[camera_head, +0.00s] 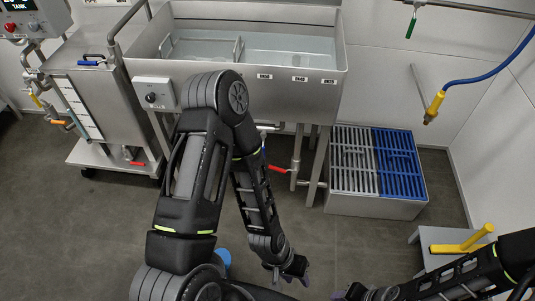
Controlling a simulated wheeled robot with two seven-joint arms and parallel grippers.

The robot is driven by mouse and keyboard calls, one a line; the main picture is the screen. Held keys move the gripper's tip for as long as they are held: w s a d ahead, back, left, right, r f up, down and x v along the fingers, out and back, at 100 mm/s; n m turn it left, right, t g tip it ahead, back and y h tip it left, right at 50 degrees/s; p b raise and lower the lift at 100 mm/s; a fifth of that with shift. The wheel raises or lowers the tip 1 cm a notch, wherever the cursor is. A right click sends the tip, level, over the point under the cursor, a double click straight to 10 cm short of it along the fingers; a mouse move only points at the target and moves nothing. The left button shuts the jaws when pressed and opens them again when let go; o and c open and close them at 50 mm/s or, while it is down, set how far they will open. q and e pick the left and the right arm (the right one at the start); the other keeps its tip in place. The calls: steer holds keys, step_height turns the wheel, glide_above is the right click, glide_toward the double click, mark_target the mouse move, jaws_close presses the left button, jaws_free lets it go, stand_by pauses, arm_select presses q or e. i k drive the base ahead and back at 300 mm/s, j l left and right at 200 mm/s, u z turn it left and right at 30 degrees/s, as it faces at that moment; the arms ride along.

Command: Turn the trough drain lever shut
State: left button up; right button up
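The steel trough (315,92) stands at the back centre with clear liquid in it. Below it, a red lever (278,169) sits beside the vertical drain pipe (297,150), tilted slightly down to the right. Its left end is partly hidden by my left arm, so its valve body does not show clearly. My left gripper (301,279) points down over the floor, well below the red lever and apart from it. My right gripper (345,294) is low at the bottom edge, partly cut off. Both look empty, but their finger gaps are too small to judge.
A steel tank cart (105,100) at left has another red lever (137,163). A grated box (375,205) stands right of the drain pipe. A blue hose (490,78) with a yellow nozzle hangs at right. A stool (430,240) holds a yellow object (462,245).

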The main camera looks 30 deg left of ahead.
mark_target(295, 172)
steer(key=i+u, duration=0.7)
steer(key=i, duration=0.15)
